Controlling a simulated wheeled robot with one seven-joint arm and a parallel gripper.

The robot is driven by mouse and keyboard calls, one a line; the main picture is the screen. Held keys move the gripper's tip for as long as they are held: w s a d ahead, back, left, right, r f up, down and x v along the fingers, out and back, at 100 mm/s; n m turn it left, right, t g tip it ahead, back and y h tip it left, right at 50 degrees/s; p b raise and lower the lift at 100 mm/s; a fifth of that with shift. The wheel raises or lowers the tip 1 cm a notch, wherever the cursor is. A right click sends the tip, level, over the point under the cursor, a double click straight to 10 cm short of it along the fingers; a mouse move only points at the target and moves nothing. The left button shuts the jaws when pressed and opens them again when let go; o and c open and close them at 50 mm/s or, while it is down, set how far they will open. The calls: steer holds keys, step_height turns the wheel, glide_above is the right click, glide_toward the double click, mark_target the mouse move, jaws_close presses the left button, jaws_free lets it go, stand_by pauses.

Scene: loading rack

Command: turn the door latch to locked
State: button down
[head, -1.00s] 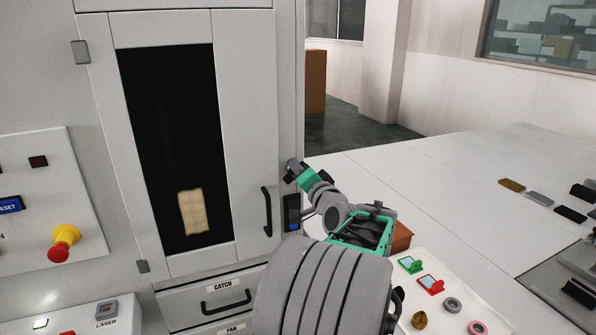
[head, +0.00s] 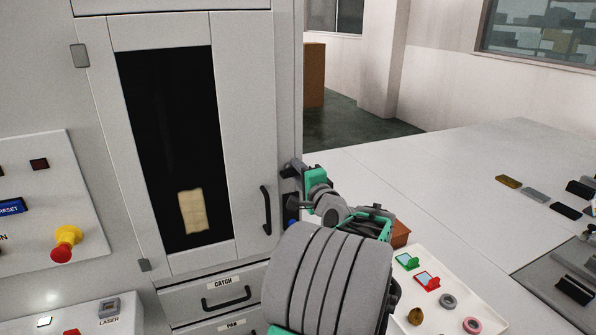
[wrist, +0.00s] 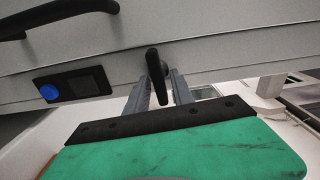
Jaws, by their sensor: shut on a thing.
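The door latch (wrist: 155,68) is a short black lever on a round pivot on the grey machine front, in the wrist view. It points down and tilts slightly in that picture. My gripper (wrist: 160,84) is shut on the latch, with one grey finger on each side of it. In the head view my gripper (head: 296,167) is at the right edge of the door, above and right of the door handle. There the latch is mostly hidden by the fingers. The machine door (head: 244,120) looks closed, with a dark window.
The black door handle (head: 266,210) is left of my gripper. A black plate with a blue button (wrist: 49,92) sits beside the latch. A white tray (head: 455,316) with small coloured parts lies on the right. The white table (head: 440,170) behind it is largely clear.

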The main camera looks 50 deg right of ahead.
stand_by(0.3)
steer(key=c, duration=1.4)
jaws_free()
steer(key=shift+c, duration=0.2)
steer(key=b+v, duration=0.2)
steer(key=v, duration=0.6)
